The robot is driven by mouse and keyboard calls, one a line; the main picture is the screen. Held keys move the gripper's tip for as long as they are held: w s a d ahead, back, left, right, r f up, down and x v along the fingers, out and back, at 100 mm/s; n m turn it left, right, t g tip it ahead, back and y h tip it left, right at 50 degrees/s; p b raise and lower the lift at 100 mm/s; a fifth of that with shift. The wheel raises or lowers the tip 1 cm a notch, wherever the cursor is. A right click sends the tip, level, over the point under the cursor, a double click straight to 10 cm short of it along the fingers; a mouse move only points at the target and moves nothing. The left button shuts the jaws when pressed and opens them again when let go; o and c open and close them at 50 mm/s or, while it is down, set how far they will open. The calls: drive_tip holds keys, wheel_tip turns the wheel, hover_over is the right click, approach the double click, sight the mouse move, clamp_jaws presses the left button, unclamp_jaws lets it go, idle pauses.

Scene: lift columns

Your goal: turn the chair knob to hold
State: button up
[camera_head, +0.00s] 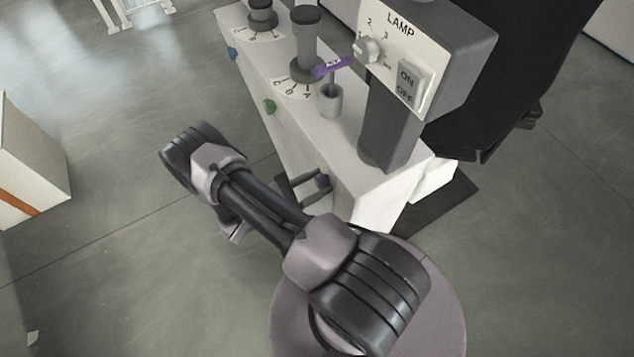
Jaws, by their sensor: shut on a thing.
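My gripper (310,185) is low at the front side of the white console (352,160), partly hidden behind my own arm. Its dark fingers reach to a small purple knob (322,180) on that side and are shut on it. The knob is small and partly covered. I cannot read any label or pointer on it, so I cannot tell its setting or whether it is the chair knob.
On the console's side are a green knob (270,106) and a blue knob (232,54). On top stand dark columns with dials, a grey cup (329,100) with a purple tag, and a lamp box (425,50). A black chair-like shape (500,90) is behind.

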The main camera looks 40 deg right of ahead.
drive_tip(key=m+b, duration=0.1)
drive_tip(key=m, duration=0.3)
drive_tip(key=shift+s+m, duration=0.1)
drive_tip(key=shift+m, duration=0.2)
drive_tip(key=m+b, duration=0.1)
drive_tip(key=m, duration=0.3)
drive_tip(key=shift+s+f+m, duration=0.1)
drive_tip(key=shift+f+m, duration=0.05)
drive_tip(key=shift+m, duration=0.15)
drive_tip(key=m+b, duration=0.1)
drive_tip(key=m, duration=0.3)
drive_tip(key=shift+f+m+b, duration=0.1)
drive_tip(key=shift+m+b, duration=0.35)
drive_tip(key=shift+m, duration=1.85)
drive_tip(key=o, duration=1.3)
drive_tip(key=shift+a, duration=0.1)
drive_tip(key=shift+o, duration=0.2)
